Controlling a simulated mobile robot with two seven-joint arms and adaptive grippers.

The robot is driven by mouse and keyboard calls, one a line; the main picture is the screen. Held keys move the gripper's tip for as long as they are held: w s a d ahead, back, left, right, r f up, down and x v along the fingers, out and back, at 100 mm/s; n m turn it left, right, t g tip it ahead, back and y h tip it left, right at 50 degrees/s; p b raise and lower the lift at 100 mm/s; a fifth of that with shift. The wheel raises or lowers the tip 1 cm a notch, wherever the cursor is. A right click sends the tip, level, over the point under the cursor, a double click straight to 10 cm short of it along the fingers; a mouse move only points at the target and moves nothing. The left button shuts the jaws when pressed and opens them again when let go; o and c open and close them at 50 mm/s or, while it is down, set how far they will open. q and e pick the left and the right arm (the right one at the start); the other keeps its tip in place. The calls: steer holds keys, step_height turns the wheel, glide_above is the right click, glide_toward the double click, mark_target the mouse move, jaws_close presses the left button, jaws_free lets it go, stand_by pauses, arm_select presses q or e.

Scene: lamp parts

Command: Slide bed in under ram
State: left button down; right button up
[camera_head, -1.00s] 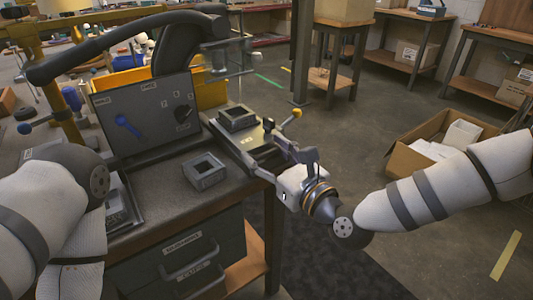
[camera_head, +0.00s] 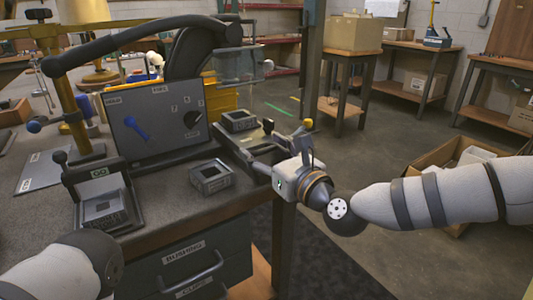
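The press (camera_head: 190,50) has a black curved frame and stands at the back of the bench. I take the flat dark slide at its right side to be the bed (camera_head: 250,146). A dark block with a square opening (camera_head: 238,121) sits on it. The ram is not clearly visible; a clear guard (camera_head: 240,64) hangs near the frame's head. My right gripper (camera_head: 258,158) is at the bed's near right end, its dark fingers reaching left; whether they close on it is unclear. My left arm shows at bottom left, its gripper out of view.
A grey square-holed block (camera_head: 210,178) lies on the bench before a dark upright panel (camera_head: 155,118). A black fixture (camera_head: 104,200) stands at the left. A yellow-knobbed lever (camera_head: 308,124) rises by my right gripper. An open carton (camera_head: 455,165) is on the floor.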

steer(key=shift+o, duration=0.5)
steer(key=shift+s+a+f, duration=0.1)
steer(key=shift+a+f, duration=0.05)
steer(key=shift+a, duration=0.05)
steer(key=shift+d, duration=0.15)
